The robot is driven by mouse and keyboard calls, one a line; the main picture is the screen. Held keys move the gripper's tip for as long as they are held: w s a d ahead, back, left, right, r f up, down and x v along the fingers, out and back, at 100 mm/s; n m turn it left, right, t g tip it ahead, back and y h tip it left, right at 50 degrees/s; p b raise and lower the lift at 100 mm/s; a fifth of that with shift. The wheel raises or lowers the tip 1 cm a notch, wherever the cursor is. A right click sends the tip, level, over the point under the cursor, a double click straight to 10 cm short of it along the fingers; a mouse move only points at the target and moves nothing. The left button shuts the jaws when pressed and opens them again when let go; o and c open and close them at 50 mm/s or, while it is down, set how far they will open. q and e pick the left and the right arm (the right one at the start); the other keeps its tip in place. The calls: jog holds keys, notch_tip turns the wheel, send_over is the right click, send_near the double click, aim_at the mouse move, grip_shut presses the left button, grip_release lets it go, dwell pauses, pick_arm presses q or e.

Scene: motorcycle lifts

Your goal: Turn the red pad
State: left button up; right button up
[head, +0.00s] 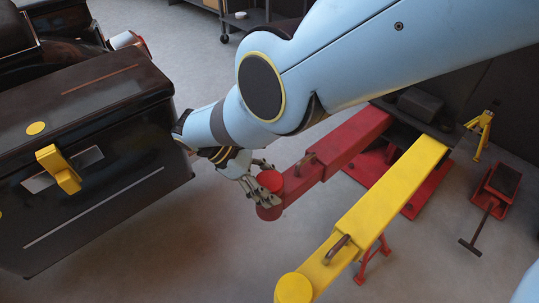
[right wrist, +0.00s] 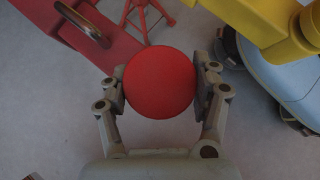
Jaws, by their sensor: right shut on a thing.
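The red pad (right wrist: 160,82) is a round flat-topped disc at the end of the red lift arm (head: 348,140). In the head view the pad (head: 270,181) sits between the fingers of my right gripper (head: 266,180). In the right wrist view the fingers of my right gripper (right wrist: 160,90) are shut on the pad from both sides. The pad's lower part is hidden beneath its top. My left gripper is not in view.
A yellow lift arm (head: 385,195) with a round yellow pad (head: 294,288) runs beside the red one. A large dark case (head: 100,170) with a yellow latch stands at the left. A red jack (head: 496,185) is at the right. Grey floor lies open between.

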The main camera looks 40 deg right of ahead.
aim_at(261, 180)
jog(key=shift+s+a+f, duration=0.1)
jog(key=shift+s+f, duration=0.05)
jog(key=shift+f, duration=0.05)
dwell(0.5)
jog(key=o, duration=1.2)
jog(key=shift+c, duration=0.2)
jog(key=shift+v, duration=3.85)
